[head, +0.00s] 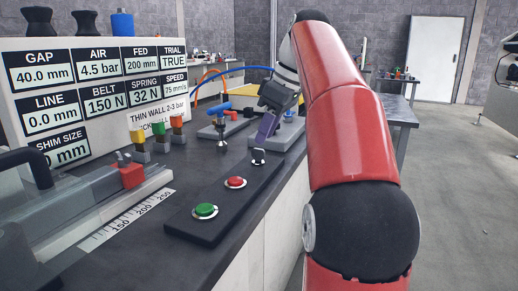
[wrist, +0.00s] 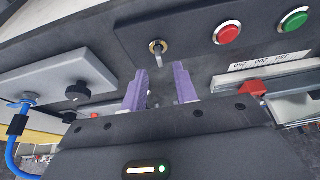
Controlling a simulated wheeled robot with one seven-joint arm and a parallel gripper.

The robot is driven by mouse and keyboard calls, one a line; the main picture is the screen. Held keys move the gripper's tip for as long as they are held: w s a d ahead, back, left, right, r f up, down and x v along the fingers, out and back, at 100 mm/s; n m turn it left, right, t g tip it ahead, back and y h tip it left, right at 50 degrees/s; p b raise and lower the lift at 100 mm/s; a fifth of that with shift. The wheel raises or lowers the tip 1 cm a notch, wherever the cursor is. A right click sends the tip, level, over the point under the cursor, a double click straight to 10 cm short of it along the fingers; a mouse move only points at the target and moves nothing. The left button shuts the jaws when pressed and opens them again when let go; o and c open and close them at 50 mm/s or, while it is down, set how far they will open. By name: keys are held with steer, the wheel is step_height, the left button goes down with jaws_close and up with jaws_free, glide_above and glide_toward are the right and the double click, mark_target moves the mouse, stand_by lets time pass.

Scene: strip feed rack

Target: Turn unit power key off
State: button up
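In the head view the key switch (head: 258,157) is at the far end of the panel, past the red button. My gripper (wrist: 159,72) has two purple fingers apart with nothing between them. In the head view my gripper (head: 266,128) is above and a little beyond the key switch. The key's exact angle is hard to read.
A red button (head: 235,182) and a green button (head: 205,210) share the panel. A blue-topped fitting (head: 221,120) and a grey plate (wrist: 50,88) with black knobs are close to my gripper. A sign board (head: 95,75) stands on the left.

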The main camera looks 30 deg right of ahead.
mark_target(258, 156)
steer(key=b+x, duration=0.1)
steer(key=x, duration=0.3)
jaws_close()
